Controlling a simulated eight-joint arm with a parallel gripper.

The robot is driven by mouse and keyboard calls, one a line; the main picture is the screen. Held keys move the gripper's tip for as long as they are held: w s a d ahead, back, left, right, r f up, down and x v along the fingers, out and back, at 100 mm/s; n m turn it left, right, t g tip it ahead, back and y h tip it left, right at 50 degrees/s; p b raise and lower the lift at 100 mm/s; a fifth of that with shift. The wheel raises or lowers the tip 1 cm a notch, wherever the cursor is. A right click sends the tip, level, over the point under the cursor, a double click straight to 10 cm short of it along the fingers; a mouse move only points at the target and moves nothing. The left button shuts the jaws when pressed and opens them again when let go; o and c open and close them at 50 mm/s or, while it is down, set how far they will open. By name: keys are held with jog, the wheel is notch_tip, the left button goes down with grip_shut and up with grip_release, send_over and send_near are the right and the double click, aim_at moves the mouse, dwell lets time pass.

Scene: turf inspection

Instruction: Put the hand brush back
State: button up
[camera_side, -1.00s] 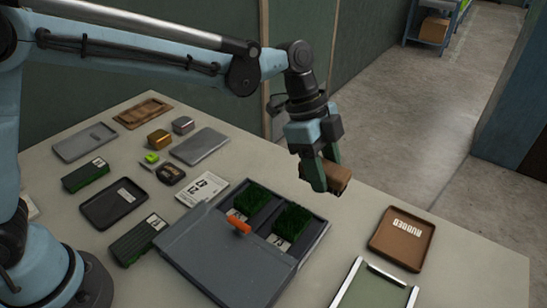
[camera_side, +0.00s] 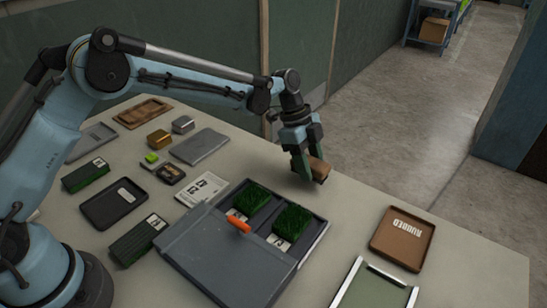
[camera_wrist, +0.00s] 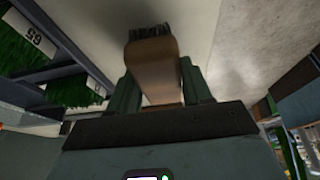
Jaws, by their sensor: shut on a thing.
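The hand brush (camera_side: 319,170) is a brown block; the wrist view shows its brown body (camera_wrist: 154,62) with dark bristles at the far end. My gripper (camera_side: 306,172) is shut on it, with a finger on each side. It is beyond the grey turf case and near the table's far edge. The bristles are not clear in the side view, and I cannot tell if the brush touches the table.
The grey case (camera_side: 215,262) has an orange handle (camera_side: 238,224) and turf samples (camera_side: 292,222). A brown lettered tray (camera_side: 402,238) and a metal-railed frame (camera_side: 374,290) lie to the right. Trays, blocks and cards fill the left. The table (camera_side: 350,210) is bare between case and brown tray.

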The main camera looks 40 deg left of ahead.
jog(key=shift+f, duration=0.9)
jog(key=shift+f, duration=0.1)
jog(key=o, duration=0.9)
jog(key=v, duration=1.2)
jog(key=s+a+r+n+t+y, duration=0.1)
jog(key=s+a+r+n+t, duration=0.15)
jog(key=s+n, duration=0.2)
jog(key=s+a+r+n+t+y, duration=0.1)
jog(key=s+a+r+n, duration=0.3)
jog(key=s, duration=0.2)
jog(key=shift+s+a+f+n+t+y, duration=0.55)
jog(key=shift+s+a+n, duration=0.45)
jog(key=shift+s+n, duration=0.8)
jog(key=shift+s+a+f+n+t+y, duration=0.3)
jog(key=shift+s+a+f+n+t, duration=0.85)
jog(key=shift+s, duration=0.9)
jog(key=shift+s+a+f+n+t+y, duration=0.15)
jog(key=shift+s+a+f+n+y, duration=0.5)
jog(key=shift+s+n, duration=1.25)
